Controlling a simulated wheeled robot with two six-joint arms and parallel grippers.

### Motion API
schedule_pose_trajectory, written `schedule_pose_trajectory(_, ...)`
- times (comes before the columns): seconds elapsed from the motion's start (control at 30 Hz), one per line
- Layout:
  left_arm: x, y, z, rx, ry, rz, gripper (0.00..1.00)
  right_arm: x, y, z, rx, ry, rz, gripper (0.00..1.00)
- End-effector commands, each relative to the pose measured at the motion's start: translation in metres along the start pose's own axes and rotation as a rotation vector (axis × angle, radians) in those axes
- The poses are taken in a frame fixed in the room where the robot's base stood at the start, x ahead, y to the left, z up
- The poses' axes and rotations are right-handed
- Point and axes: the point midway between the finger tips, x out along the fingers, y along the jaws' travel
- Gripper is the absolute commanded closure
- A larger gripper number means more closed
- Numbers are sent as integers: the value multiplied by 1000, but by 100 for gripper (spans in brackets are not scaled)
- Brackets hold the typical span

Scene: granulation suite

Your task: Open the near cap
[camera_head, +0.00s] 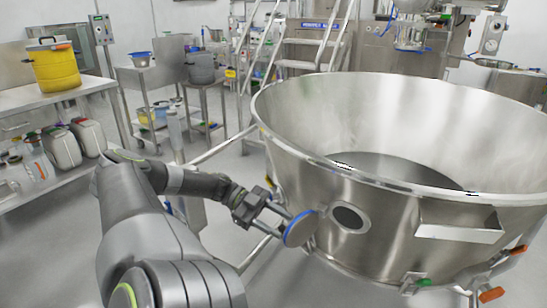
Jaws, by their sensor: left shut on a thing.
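The near cap (299,229) is a round grey disc with a blue rim at the lower middle of the head view. It stands swung out to the left of a round dark port (349,217) in the wall of the large steel bowl (400,215), so the port is uncovered. My left gripper (283,222) is shut on the cap at its left side. The exact finger contact is partly hidden. My right gripper is not in view.
A steel bracket (460,232) juts from the bowl to the right of the port. Orange-handled clamps (491,294) sit at its lower edge. A shelf with a yellow drum (54,65) stands at the left. Steel steps (300,50) stand behind.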

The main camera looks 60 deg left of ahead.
Motion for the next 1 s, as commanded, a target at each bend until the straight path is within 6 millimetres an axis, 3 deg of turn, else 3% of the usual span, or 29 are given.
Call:
schedule_pose_trajectory(0.17, -12, -2, 0, 0, -2, -6, 62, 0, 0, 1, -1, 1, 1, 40)
schedule_pose_trajectory(0.3, -38, -1, 0, 0, -5, -5, 62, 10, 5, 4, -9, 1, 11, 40)
schedule_pose_trajectory(0.6, -97, -1, 1, 2, -2, -4, 62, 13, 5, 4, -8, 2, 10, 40)
schedule_pose_trajectory(0.77, -124, -1, 2, 4, -2, -4, 62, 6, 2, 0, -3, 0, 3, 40)
schedule_pose_trajectory(1.0, -155, -1, 2, 5, 0, -2, 62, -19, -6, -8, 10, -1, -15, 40)
